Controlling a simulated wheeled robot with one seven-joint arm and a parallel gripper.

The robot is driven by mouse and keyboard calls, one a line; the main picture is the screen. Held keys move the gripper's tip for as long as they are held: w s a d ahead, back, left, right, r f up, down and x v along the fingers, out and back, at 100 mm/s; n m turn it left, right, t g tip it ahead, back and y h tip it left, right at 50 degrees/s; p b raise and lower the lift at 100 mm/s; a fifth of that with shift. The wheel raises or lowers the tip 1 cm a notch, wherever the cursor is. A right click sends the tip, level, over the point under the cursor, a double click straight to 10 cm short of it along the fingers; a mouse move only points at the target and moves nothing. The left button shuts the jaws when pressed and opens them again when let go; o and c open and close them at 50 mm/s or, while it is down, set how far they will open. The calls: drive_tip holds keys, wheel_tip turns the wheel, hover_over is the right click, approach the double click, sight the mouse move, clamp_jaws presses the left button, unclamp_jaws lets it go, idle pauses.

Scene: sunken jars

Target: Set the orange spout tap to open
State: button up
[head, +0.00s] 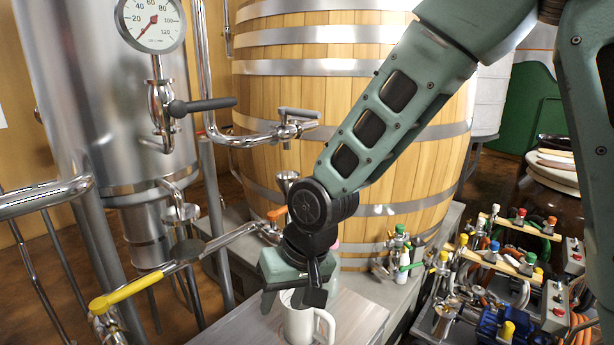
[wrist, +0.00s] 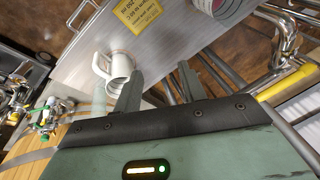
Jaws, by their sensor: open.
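The orange tap handle (head: 277,213) shows in the head view at the end of a steel pipe, just left of my arm's wrist joint. My arm hides part of that spout, and I cannot tell the handle's setting. My gripper (head: 300,297) points down, open and empty, in front of and below the orange handle, over a white mug (head: 302,325). In the wrist view my gripper's fingers (wrist: 158,90) stand apart, with the mug (wrist: 117,68) beside the left one. The orange handle is not visible to me there.
A yellow lever (head: 125,290) sticks out at lower left; it also shows in the wrist view (wrist: 287,82). A black-handled valve (head: 200,106) and a steel tap (head: 290,128) are above. A wooden barrel (head: 400,150) stands behind. Colored valves (head: 500,255) crowd the right.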

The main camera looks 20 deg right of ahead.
drive_tip(key=w+d+r+m+t+y+p, duration=0.1)
drive_tip(key=w+d+r+m+t+p, duration=0.2)
drive_tip(key=w, duration=0.5)
drive_tip(key=w+d+r+m+y+p, duration=0.1)
drive_tip(key=w+d+m+p, duration=0.25)
drive_tip(key=w, duration=0.35)
drive_tip(key=m+t+p, duration=0.4)
drive_tip(key=m, duration=0.3)
approach(286, 209)
drive_tip(key=w+d+f, duration=0.1)
drive_tip(key=w+f, duration=0.1)
drive_tip(key=w, duration=0.1)
drive_tip(key=shift+w+d+b+x, duration=0.15)
drive_tip(key=shift+b+x, duration=0.95)
drive_tip(key=shift+x, duration=0.9)
drive_tip(key=shift+w+d+b+x, duration=0.15)
drive_tip(key=shift+b+x, duration=0.95)
drive_tip(key=shift+x, duration=0.85)
drive_tip(key=shift+r, duration=0.1)
clamp_jaws()
